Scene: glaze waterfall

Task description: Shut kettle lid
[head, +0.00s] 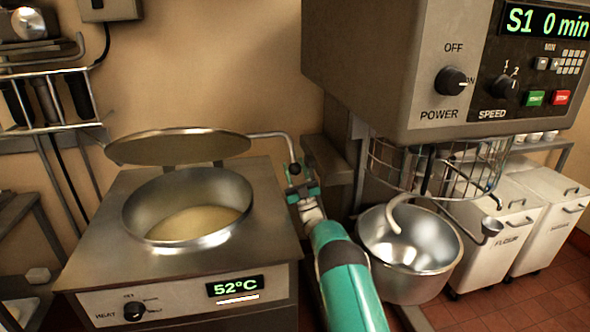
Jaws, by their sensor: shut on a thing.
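The kettle (180,285) is a steel box with a round open well (135,215) holding a pale cream liquid (195,223). Its round lid (178,147) is raised and tilted above the back of the well. A bent metal handle (268,136) runs from the lid's right side to a dark knob (295,168). My gripper (297,184) is at this knob, to the right of the kettle, and is shut on the handle's end. The fingertips are small and partly hidden. My teal arm reaches up from the bottom of the picture.
A large mixer (440,60) with a wire guard and steel bowl (408,255) stands right of my arm. White bins (510,215) stand farther right. A wall rack (45,95) hangs at left. The kettle's front panel reads 52°C. Space above the well, under the lid, is clear.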

